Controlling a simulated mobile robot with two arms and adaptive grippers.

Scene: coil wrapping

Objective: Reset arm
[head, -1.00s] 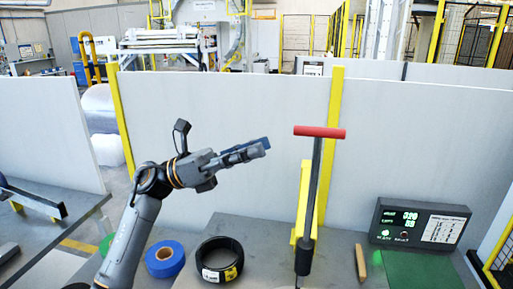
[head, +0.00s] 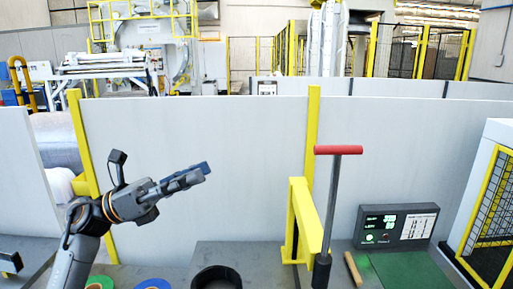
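My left gripper (head: 196,174) is raised in the left half of the head view, in front of the grey partition, with its fingers pointing right. The dark fingers overlap, so I cannot tell whether they are open or shut; no held object is clear. A dark upright lever arm with a red T-shaped handle (head: 338,150) stands to the right of the gripper, well apart from it. The lever leans slightly and its dark foot meets the table beside a yellow bracket (head: 308,225). My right gripper is not in view.
A black coil (head: 217,278), a blue roll (head: 153,285) and a green roll (head: 99,283) lie at the lower edge, partly cut off. A wooden stick (head: 353,268) and a lit display box (head: 397,227) are right of the lever. A yellow-framed fence (head: 487,210) stands far right.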

